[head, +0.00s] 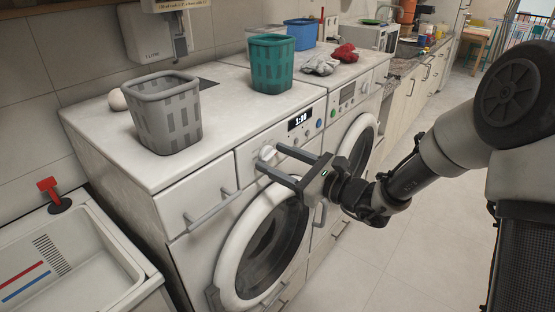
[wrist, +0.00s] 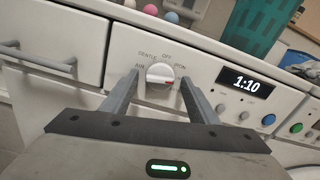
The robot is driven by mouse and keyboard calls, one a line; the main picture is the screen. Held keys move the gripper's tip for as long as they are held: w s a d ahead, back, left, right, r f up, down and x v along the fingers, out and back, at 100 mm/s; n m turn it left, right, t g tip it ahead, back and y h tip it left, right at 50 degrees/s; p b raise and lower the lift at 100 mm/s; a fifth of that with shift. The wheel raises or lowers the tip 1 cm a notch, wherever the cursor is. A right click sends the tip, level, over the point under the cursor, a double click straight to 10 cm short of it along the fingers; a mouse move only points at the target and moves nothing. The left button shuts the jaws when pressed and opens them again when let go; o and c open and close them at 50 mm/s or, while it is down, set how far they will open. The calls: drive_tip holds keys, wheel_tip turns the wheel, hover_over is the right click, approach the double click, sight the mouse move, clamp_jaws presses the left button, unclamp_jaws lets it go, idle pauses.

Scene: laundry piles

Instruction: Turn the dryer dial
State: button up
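The dryer dial (wrist: 160,74) is a white round knob on the front panel of the left machine, with labels such as GENTLE and OFF around it. In the head view the dial (head: 267,153) sits left of a lit display (head: 300,119) reading 1:10 in the wrist view. My gripper (head: 268,158) is open, its two fingers pointing at the panel. In the wrist view the fingers (wrist: 158,80) stand on either side of the dial, with gaps visible between them and it. Whether the fingertips reach the depth of the knob is hard to tell.
A grey basket (head: 165,115), a teal basket (head: 271,65) and crumpled cloths (head: 321,65) sit on top of the machines. A drawer handle (head: 211,207) juts out left of the dial. A round door (head: 232,250) is below. A sink (head: 60,265) stands at left. Floor is clear at right.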

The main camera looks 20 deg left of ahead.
drive_tip(key=shift+d, duration=0.1)
drive_tip(key=v, duration=1.7)
drive_tip(key=shift+p, duration=0.3)
